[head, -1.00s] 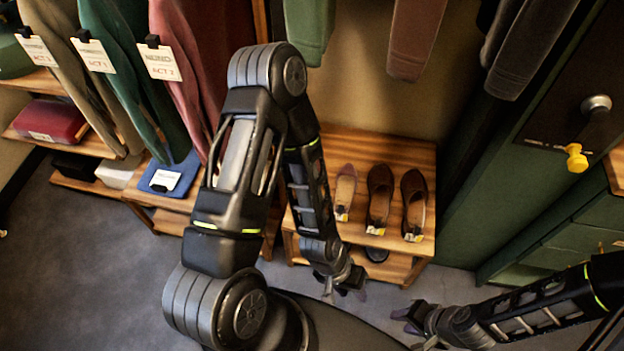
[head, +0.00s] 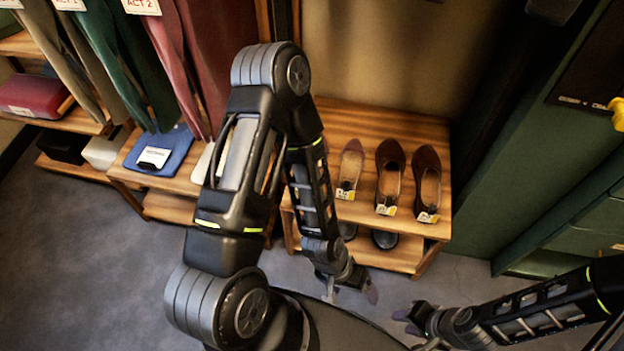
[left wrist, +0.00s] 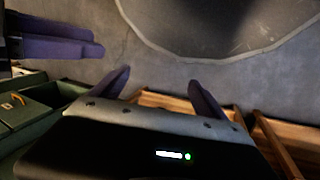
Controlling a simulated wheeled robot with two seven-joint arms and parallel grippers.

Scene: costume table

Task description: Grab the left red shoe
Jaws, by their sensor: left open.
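Several shoes stand in a row on the top board of a wooden rack (head: 375,120). The leftmost one in clear view is a pinkish-tan shoe (head: 350,168). A dark brown-red shoe (head: 390,176) and another reddish-brown shoe (head: 427,182) are to its right. Which one is the left red shoe is hard to tell, and my left arm covers the rack's left part. My left gripper (head: 350,285) is in front of and below the rack, open and empty; its spread purple fingers show in the left wrist view (left wrist: 160,90). My right gripper (head: 410,320) is low, right of it, its jaws unclear.
Dark shoes (head: 384,239) sit on the rack's lower shelf. Hanging clothes (head: 110,60) and a blue folded item (head: 160,150) are at the left. A green cabinet (head: 540,150) stands close to the rack's right. Grey floor (head: 100,260) is clear at the left.

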